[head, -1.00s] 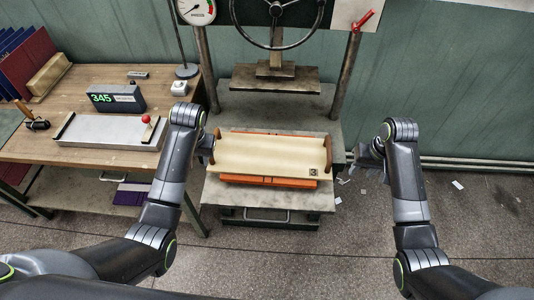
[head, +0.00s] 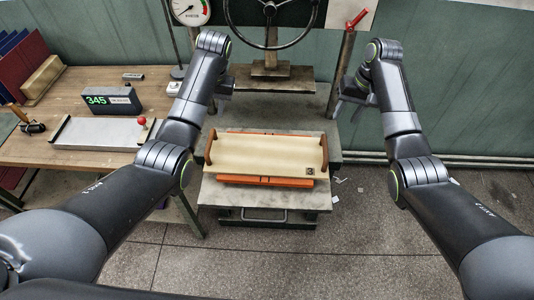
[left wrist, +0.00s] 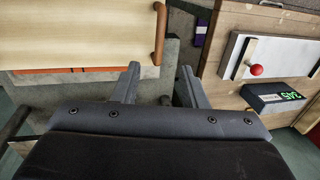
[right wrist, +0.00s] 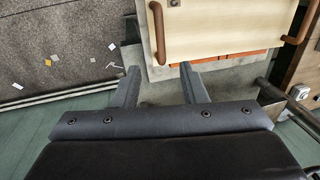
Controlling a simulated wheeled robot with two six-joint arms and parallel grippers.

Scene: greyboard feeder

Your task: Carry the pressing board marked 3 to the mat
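The pressing board marked 3 (head: 265,155) is a pale wooden board with a brown handle at each end. It lies on something orange (head: 250,181) on the press's grey bed. My left gripper (head: 222,90) is open and empty beyond the board's left end. In the left wrist view its fingers (left wrist: 158,82) are apart, and the left handle (left wrist: 160,33) is ahead and clear of them. My right gripper (head: 347,98) is open and empty beyond the right end. The right wrist view shows its open fingers (right wrist: 160,80) near but off the right handle (right wrist: 157,33). I cannot make out a mat.
The press platen (head: 270,85) and handwheel (head: 270,22) stand behind the board, between two posts. Paper scraps lie on the floor at right.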

